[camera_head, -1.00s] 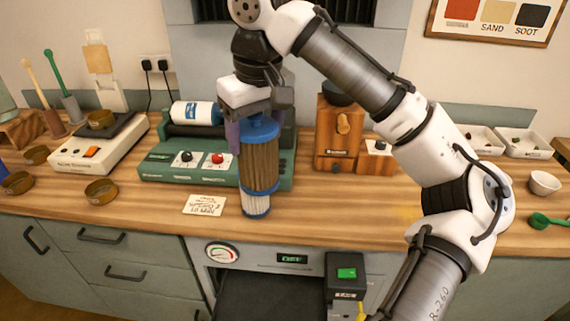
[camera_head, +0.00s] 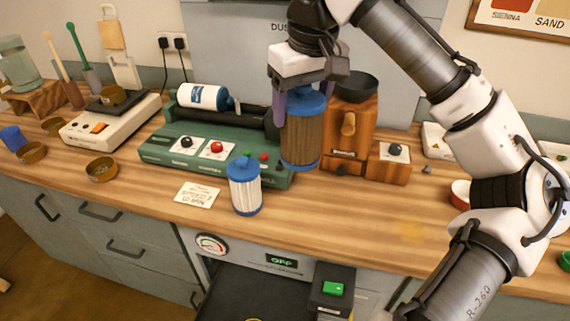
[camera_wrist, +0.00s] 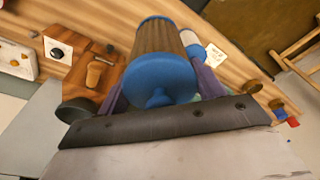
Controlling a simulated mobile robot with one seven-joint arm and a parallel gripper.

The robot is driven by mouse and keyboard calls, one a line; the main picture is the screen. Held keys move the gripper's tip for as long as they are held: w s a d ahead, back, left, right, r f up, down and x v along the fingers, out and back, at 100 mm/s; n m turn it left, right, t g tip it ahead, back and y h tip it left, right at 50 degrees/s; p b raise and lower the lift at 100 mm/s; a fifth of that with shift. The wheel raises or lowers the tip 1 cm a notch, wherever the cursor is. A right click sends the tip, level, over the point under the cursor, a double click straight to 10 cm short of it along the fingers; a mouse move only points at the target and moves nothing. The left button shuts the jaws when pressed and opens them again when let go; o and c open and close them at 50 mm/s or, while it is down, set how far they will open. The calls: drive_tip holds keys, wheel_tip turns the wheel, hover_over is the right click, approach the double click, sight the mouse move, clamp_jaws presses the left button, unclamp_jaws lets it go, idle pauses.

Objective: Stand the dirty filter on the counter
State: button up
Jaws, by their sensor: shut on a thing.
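The dirty filter (camera_head: 302,135) is a brown pleated cylinder with blue end caps. My gripper (camera_head: 303,98) is shut on its blue top cap and holds it upright, in front of the right end of the green machine. In the wrist view the filter (camera_wrist: 160,62) sits between the two purple fingers (camera_wrist: 163,88). I cannot tell whether its bottom touches the counter (camera_head: 340,220) or hangs just above it. A smaller white filter (camera_head: 245,188) with blue caps stands on the counter to its left and nearer the front.
The green machine (camera_head: 165,153) with a white roll lies behind left. A wooden grinder (camera_head: 345,140) stands close on the right. A note card (camera_head: 197,194) lies left of the white filter. The counter in front and to the right is clear. An open drawer-like bay (camera_head: 250,290) is below.

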sight(305, 148)
wheel_tip(305, 148, down, 20)
drive_tip(key=p, duration=0.2)
idle(0.4)
drive_tip(key=shift+f, duration=0.1)
drive_tip(key=o, duration=1.4)
drive_tip(key=r, duration=0.4)
drive_tip(key=s+r+b, duration=0.1)
drive_tip(key=r, duration=0.3)
drive_tip(key=d+r+b, duration=0.1)
drive_tip(key=r, duration=0.3)
drive_tip(key=shift+s+r, duration=0.15)
drive_tip(key=shift+s, duration=0.15)
drive_tip(key=shift+a, duration=0.1)
